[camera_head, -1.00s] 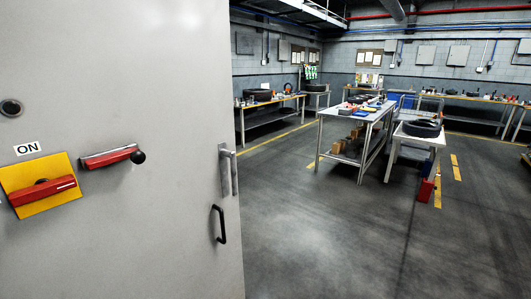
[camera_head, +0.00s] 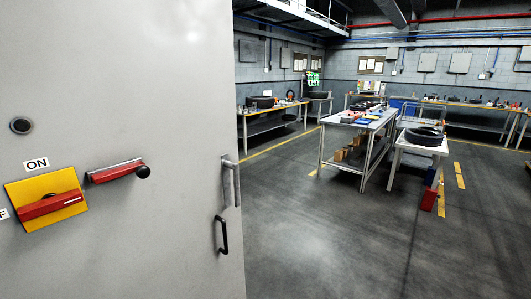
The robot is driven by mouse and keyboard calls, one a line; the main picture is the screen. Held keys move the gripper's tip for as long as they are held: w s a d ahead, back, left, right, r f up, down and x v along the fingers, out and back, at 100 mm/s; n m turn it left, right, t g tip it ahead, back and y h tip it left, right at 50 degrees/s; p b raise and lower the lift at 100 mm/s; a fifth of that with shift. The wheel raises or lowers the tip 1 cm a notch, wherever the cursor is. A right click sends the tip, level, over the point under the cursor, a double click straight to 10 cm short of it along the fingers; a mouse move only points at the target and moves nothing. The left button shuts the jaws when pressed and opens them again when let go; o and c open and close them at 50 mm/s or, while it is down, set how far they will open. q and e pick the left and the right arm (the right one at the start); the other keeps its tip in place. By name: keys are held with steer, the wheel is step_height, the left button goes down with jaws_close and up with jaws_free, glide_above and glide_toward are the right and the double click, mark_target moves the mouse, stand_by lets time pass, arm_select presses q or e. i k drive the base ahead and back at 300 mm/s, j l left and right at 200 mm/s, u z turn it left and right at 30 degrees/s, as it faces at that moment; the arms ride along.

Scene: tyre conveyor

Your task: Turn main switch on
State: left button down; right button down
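A grey cabinet door (camera_head: 130,240) fills the left of the head view. On it is a yellow plate with a red rotary main switch (camera_head: 50,205), its handle lying nearly level with the right end slightly raised. A white "ON" label (camera_head: 36,164) sits above the plate. Part of another label, showing an "F", is cut off at the left edge. To the right is a red lever with a black knob (camera_head: 118,171), also nearly level. Neither of my grippers is in view.
The cabinet has a metal handle (camera_head: 231,182) and a black pull (camera_head: 221,231) near its right edge. Open floor (camera_head: 320,245) lies to the right. Beyond stand a metal table (camera_head: 357,122) and a white table with a tyre (camera_head: 424,137). A red box (camera_head: 429,199) is on the floor.

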mark_target(51, 201)
steer(key=u, duration=1.5)
